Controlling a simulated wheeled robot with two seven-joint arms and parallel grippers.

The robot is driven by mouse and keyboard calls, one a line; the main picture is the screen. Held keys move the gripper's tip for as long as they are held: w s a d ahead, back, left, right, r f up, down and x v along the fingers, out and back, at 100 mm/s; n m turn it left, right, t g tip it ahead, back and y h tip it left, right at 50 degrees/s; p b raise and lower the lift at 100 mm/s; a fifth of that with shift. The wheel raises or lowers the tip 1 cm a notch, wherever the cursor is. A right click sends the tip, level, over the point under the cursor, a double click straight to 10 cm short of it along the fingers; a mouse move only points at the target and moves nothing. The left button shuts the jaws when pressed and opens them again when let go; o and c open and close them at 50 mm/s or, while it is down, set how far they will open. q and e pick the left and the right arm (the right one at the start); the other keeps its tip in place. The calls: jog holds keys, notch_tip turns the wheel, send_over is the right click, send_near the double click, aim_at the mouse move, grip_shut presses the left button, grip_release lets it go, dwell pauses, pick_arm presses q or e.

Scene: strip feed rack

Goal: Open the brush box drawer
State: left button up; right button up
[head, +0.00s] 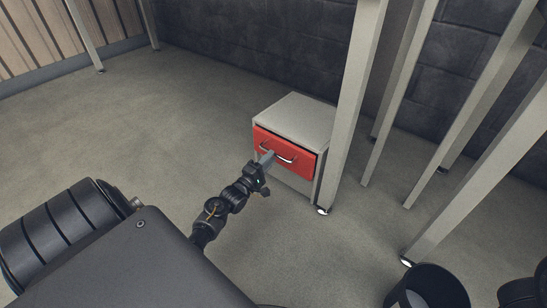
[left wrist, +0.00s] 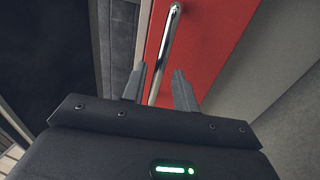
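The brush box (head: 300,115) is a small grey cabinet on the floor with a red drawer (head: 305,163). A dark gap shows along the top of the drawer front, so it looks slightly out. The drawer has a curved chrome handle (head: 286,158). My left gripper (head: 267,158) is at the left part of the handle. In the left wrist view the handle (left wrist: 168,45) runs down between the two fingers (left wrist: 158,85), which stand apart with room on both sides. My right gripper is not in view.
A grey table leg (head: 350,105) stands close at the box's right side, with more grey legs (head: 480,90) further right. A dark round bin (head: 428,290) is at the lower right. A dark block wall (head: 265,40) is behind. The floor (head: 180,105) to the left is clear.

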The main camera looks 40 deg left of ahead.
pick_arm(q)
jog(key=shift+w+r+b, duration=0.15)
jog(key=shift+w+b, duration=0.1)
jog(key=shift+w, duration=0.5)
jog(key=shift+w+r+b, duration=0.15)
jog(key=shift+w+b, duration=0.1)
jog(key=shift+w, duration=0.5)
grip_shut()
jog(key=shift+a, duration=0.1)
